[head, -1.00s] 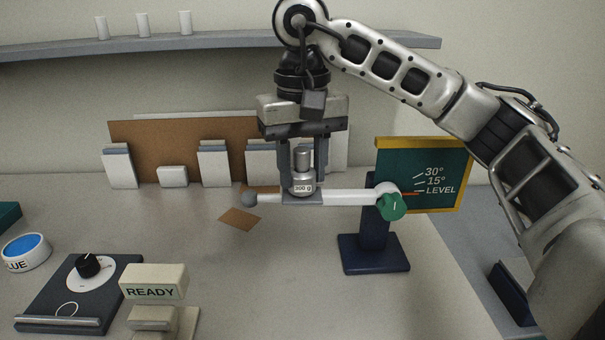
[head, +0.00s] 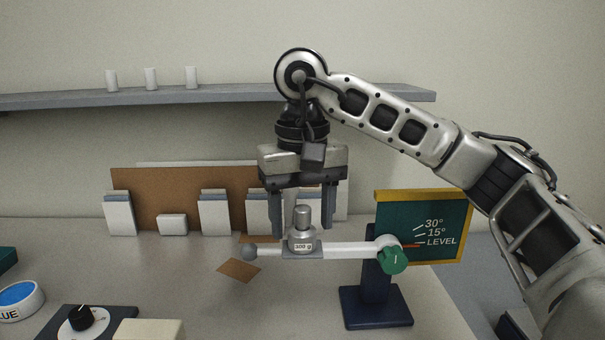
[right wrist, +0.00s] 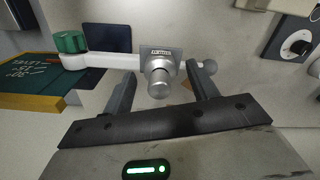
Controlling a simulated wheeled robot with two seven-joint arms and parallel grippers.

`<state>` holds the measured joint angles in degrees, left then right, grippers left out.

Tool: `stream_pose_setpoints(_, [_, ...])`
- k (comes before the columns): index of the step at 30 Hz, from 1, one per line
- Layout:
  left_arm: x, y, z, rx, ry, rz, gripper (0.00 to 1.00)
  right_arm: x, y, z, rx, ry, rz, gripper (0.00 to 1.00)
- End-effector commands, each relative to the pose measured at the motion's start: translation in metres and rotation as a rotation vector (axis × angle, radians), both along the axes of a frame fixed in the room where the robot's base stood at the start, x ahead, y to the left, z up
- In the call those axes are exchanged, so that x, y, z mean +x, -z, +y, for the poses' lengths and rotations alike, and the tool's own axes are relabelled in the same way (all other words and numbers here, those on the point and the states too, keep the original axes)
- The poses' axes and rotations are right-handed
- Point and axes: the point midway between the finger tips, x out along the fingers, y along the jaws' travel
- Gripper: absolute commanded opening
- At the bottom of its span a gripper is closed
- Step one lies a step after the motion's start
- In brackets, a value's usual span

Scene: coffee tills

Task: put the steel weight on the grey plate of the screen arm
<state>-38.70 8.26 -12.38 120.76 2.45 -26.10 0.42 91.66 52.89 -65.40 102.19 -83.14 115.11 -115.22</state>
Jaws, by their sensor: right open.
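The steel weight (head: 302,240), marked 300 g, stands upright on the grey plate (head: 303,256) of the screen arm (head: 345,249). The white arm looks level, with its red pointer near the LEVEL mark, a grey ball at its left end and a green knob (head: 393,261) at its right. My right gripper (head: 301,226) is open, its fingers on either side of the weight's upper part, apart from it. In the right wrist view the weight (right wrist: 159,80) sits on the plate between the open fingers (right wrist: 163,82). My left gripper is not in view.
A dark blue stand (head: 376,307) carries the arm. A green board (head: 423,228) with angle marks stands behind it. A brown panel with white cards (head: 215,215) is at the back. A dial box (head: 82,322) is at the front left. The counter between is mostly clear.

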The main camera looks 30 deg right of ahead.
Motion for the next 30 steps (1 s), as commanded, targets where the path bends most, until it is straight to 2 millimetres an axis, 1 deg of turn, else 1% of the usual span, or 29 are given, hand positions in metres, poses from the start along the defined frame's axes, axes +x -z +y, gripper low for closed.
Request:
stream_pose_setpoints(1, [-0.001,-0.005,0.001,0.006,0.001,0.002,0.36,0.001,-0.015,0.000,-0.001,0.001,-0.006,0.58])
stream_pose_setpoints(6, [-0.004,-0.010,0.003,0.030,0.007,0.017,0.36,0.001,-0.054,0.000,-0.002,0.002,-0.007,0.58])
stream_pose_setpoints(9, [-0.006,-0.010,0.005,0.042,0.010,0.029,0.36,0.000,-0.075,0.000,-0.001,0.001,-0.005,0.58])
stream_pose_setpoints(13, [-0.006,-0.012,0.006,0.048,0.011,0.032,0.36,0.000,-0.095,0.000,-0.002,0.001,-0.003,0.58])
stream_pose_setpoints(18, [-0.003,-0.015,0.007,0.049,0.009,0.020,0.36,0.000,-0.107,0.000,-0.001,0.000,-0.001,0.58])
stream_pose_setpoints(30, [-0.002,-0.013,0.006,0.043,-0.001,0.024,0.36,0.000,-0.108,0.000,0.000,0.000,0.000,0.58])
